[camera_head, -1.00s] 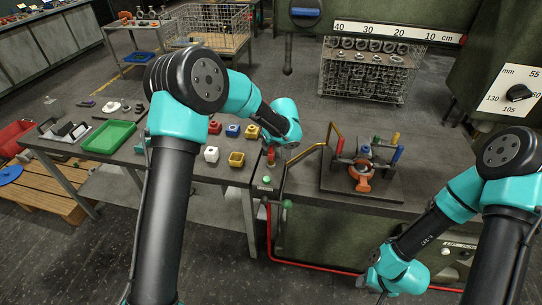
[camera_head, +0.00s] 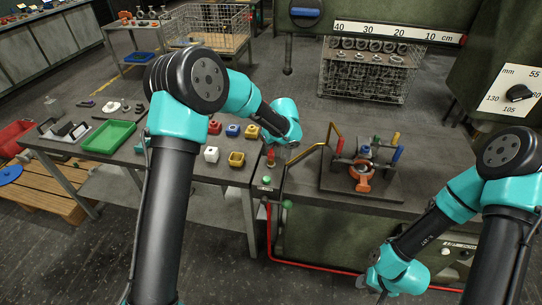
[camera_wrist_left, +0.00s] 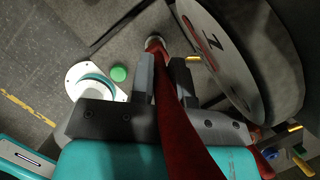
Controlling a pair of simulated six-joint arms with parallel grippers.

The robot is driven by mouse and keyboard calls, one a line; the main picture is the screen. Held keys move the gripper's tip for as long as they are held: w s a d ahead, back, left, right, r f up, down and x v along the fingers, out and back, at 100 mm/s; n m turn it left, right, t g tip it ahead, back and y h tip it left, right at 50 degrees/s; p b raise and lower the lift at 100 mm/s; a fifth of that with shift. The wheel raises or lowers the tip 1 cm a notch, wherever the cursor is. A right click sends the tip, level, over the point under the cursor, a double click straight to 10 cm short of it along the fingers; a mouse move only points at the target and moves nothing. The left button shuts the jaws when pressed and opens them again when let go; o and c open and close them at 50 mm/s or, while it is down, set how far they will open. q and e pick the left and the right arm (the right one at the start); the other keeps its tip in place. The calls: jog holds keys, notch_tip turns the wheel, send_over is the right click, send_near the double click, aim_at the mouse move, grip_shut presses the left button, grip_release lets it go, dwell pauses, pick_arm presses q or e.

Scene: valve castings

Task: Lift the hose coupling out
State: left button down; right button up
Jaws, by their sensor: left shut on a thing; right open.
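In the left wrist view a dark red hose-like piece with a pale end, which I take for the hose coupling (camera_wrist_left: 177,118), runs between the jaws of my left gripper (camera_wrist_left: 163,66). The gripper is shut on it. In the head view a red part (camera_head: 270,153) shows just below my left wrist, at the bench corner; the left jaws are mostly hidden there. I cannot tell whether the coupling is clear of its seat. My right gripper (camera_head: 379,289) is open and empty, low in front of the bench.
A fixture plate holds an orange-red casting (camera_head: 362,180) among coloured handles. A yellow bent pipe (camera_head: 305,152) lies close to the left gripper. A green button (camera_head: 266,180) is on the bench corner. Coloured blocks and a green tray (camera_head: 109,137) are on the left table.

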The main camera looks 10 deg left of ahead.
pick_arm(q)
jog(key=shift+r, duration=0.15)
jog(key=shift+r, duration=1.5)
jog(key=shift+s+r, duration=0.2)
jog(key=s+d+r, duration=0.1)
jog(key=s+d, duration=0.3)
jog(key=s, duration=1.1)
jog(key=shift+r, duration=0.2)
